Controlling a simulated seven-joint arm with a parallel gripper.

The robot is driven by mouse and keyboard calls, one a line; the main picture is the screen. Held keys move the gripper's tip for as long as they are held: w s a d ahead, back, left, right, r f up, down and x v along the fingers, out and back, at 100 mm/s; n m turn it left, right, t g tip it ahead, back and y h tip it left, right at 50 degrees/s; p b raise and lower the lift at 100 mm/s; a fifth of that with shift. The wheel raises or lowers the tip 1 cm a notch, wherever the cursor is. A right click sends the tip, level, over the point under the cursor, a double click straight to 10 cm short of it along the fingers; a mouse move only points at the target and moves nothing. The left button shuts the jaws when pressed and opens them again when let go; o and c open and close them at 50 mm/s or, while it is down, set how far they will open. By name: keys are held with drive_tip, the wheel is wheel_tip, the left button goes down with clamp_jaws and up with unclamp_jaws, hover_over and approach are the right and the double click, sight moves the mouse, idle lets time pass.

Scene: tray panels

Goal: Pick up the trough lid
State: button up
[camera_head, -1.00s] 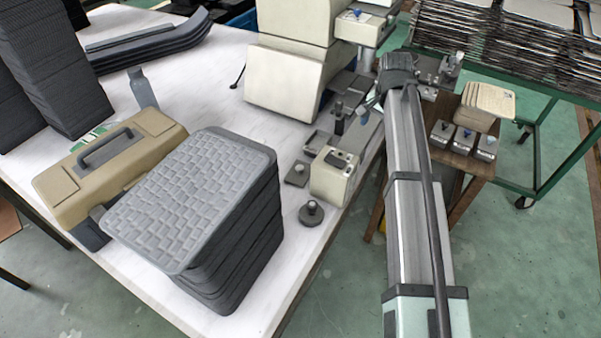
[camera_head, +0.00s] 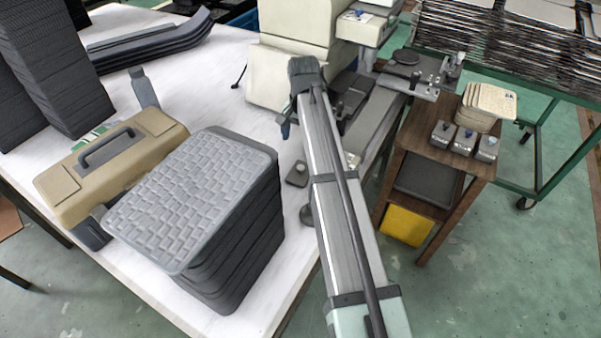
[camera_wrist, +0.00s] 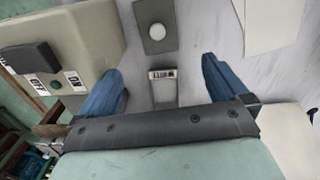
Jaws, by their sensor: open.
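The trough lid appears to be the grey panel with a woven-block pattern (camera_head: 190,195), lying flat on top of a stack of dark trays (camera_head: 235,260) at the table's front. It is not seen in the wrist view. My gripper (camera_head: 285,128) is above the table, behind and to the right of the stack, apart from it. In the wrist view my gripper (camera_wrist: 160,82) has its two blue fingers spread wide, with nothing held between them.
A cream switch box (camera_wrist: 65,45) and a knobbed dark plate (camera_wrist: 155,30) lie below my gripper. A cream machine (camera_head: 280,75) stands behind. A wooden stand (camera_head: 430,185) is right.

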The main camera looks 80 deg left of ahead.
sight(303, 163)
wheel_tip(303, 163, down, 11)
drive_tip(key=shift+f, duration=0.1)
idle(0.6)
drive_tip(key=shift+c, duration=0.5)
drive_tip(key=c, duration=1)
